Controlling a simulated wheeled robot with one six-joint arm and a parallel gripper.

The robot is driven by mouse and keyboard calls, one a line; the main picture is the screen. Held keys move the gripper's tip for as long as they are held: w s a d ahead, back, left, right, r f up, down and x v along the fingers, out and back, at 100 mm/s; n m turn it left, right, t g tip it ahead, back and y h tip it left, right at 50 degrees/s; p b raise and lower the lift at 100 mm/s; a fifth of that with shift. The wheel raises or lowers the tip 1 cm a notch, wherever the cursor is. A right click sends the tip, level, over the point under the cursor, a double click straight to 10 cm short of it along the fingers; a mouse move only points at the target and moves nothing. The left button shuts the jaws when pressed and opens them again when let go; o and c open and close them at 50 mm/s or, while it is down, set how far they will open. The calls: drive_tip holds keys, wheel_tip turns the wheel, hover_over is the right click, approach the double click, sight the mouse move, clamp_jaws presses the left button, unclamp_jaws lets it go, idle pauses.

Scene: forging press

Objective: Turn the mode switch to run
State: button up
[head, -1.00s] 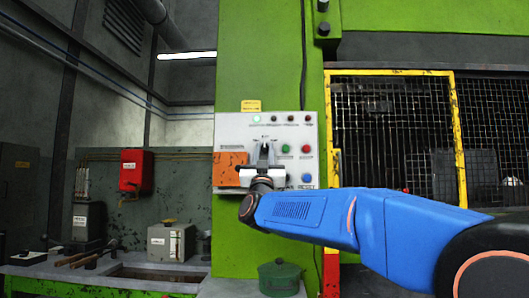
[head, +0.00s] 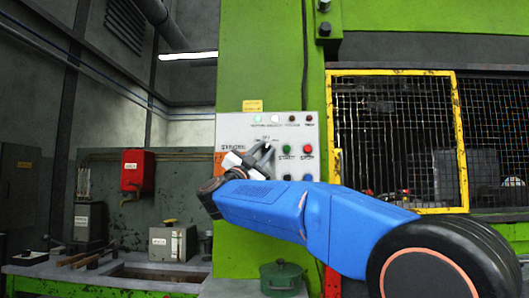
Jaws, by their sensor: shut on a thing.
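A grey control panel (head: 305,128) is mounted on the green press column. My gripper (head: 264,153) is at the middle of the panel, rolled over at a slant, with its jaws shut on the mode switch. The switch itself is hidden behind the jaws, so its exact pointing cannot be read. Small lettering sits just above the jaws, too small to read. In the lamp row along the panel's top, the left lamp (head: 258,118) glows pale green and the white lamp (head: 275,118) beside it looks lit.
Right of my gripper are a green button (head: 286,149), a red button (head: 307,148) and a blue button (head: 307,177). A yellow-framed mesh guard (head: 395,73) stands right. A green pot (head: 281,277) sits below.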

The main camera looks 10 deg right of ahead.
drive_tip(key=shift+m+g, duration=1)
drive_tip(key=shift+m, duration=0.2)
drive_tip(key=o, duration=0.7)
drive_tip(key=v, duration=1.7)
drive_tip(key=shift+a+f, duration=0.2)
drive_tip(key=shift+w, duration=0.1)
